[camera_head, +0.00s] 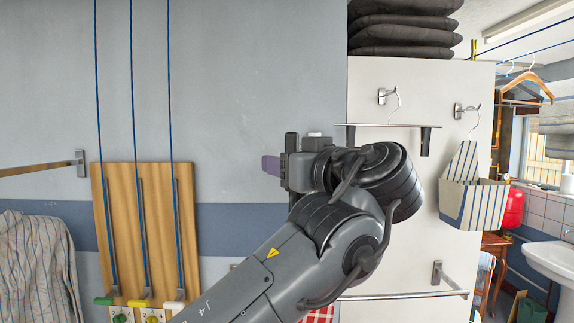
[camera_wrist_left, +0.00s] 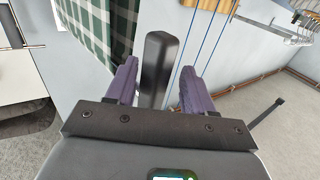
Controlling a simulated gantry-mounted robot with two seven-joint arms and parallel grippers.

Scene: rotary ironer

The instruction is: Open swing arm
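In the head view one arm comes up from the lower left, and its gripper (camera_head: 272,165) points left, high in front of the grey wall. I take it for my left gripper; only one purple fingertip shows there. In the left wrist view the two purple fingers of my left gripper (camera_wrist_left: 158,85) stand wide apart. A black rounded bar (camera_wrist_left: 160,62) shows between them, with a gap towards the right finger. Whether it touches the left finger, or belongs to the swing arm, I cannot tell. The ironer is not recognisable in the head view. My right gripper is not in view.
A wooden board (camera_head: 118,205) with blue cords hangs on the wall at left, near a striped garment (camera_head: 35,265). Hooks, a hanger and a striped bag (camera_head: 468,195) are on the white panel at right. Green checked cloth (camera_wrist_left: 90,25) is left of the fingers.

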